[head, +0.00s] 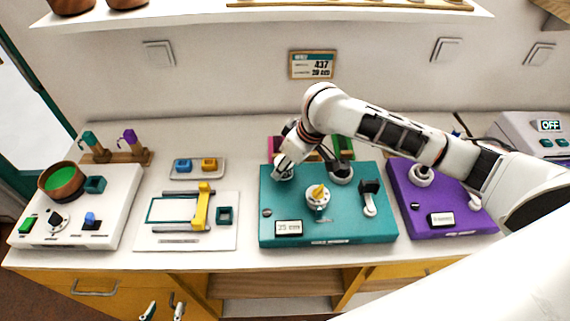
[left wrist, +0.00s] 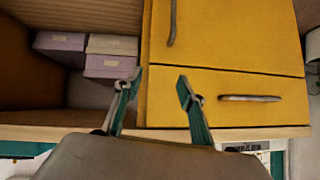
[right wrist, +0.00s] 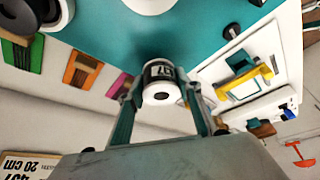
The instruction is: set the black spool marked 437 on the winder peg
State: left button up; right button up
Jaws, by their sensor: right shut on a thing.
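The black spool (right wrist: 160,82) with white ends and a label, partly readable and upside down, sits between the fingers of my right gripper (right wrist: 160,105) in the right wrist view. That gripper is shut on it. In the head view my right gripper (head: 281,168) is at the back left of the teal winder board (head: 285,208). The peg under it is hidden, and I cannot tell whether the spool touches it. My left gripper (head: 161,309) is open and empty below the table's front edge; its spread fingers show in the left wrist view (left wrist: 160,85).
A wall sign (head: 312,65) reads 437 and 20 cm. The teal board has a yellow-topped knob (head: 318,192), a lever (head: 370,200) and a 25 cm display (head: 289,228). A purple board (head: 420,205) stands right, a white frame board (head: 160,235) left. My right arm crosses above the purple board.

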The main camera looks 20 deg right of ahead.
jog(key=shift+f, duration=0.25)
jog(key=shift+f, duration=0.75)
jog(key=o, duration=1.2)
jog(key=shift+r, duration=3.5)
